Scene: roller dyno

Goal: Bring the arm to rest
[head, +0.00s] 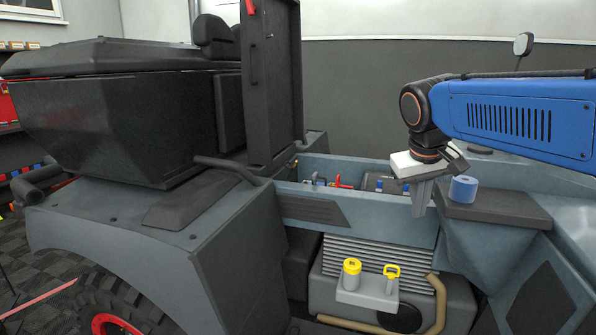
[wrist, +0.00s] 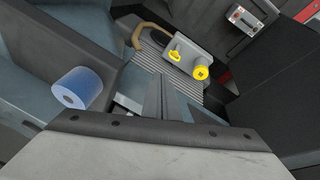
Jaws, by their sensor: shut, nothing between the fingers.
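My gripper (head: 422,198) hangs from the end of my blue arm, pointing down at the right of the head view. Its fingers are shut together with nothing between them. They are in front of the upper edge of the vehicle's open engine bay, just left of a blue roll (head: 463,189). In the wrist view the shut fingers (wrist: 160,97) show at the middle, and the blue roll (wrist: 77,88) stands to their left. I cannot tell whether the fingers touch the bay's edge.
The blue roll stands on a dark ledge (head: 495,208). Below the bay, a grey bracket (head: 368,295) carries a yellow cap (head: 352,266) and a yellow handle (head: 391,270). A tall dark panel (head: 272,80) stands upright left of the bay. A mirror (head: 523,44) rises at the back right.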

